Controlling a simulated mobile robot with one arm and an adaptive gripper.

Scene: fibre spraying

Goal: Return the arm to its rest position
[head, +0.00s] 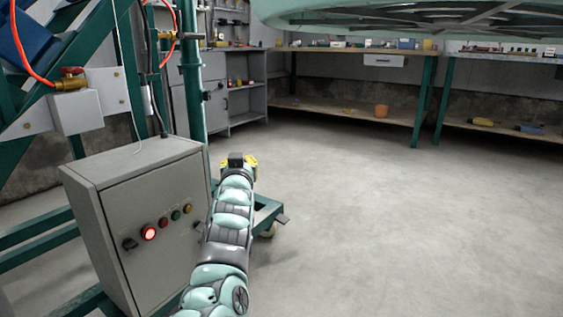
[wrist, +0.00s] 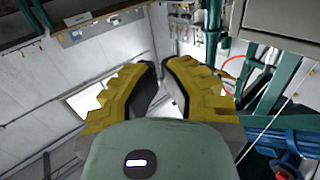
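My gripper (head: 240,161) is at the far end of my arm in the head view, small and just right of the control box. It is above the floor with its yellow fingers partly turned from view. In the wrist view, its two yellow, ridged fingers (wrist: 160,82) with dark inner pads lean toward each other. A gap shows between them, with background visible through it and nothing held. My arm reaches forward from the bottom of the head view, bent slightly at its joints.
A grey control box (head: 150,262) with a lit red button (head: 148,232) stands close left of my arm. A green wheeled frame (head: 266,212) passes behind it. A pale green round structure (head: 400,20) hangs overhead. Benches (head: 350,111) line the back wall. Open floor (head: 400,220) lies right.

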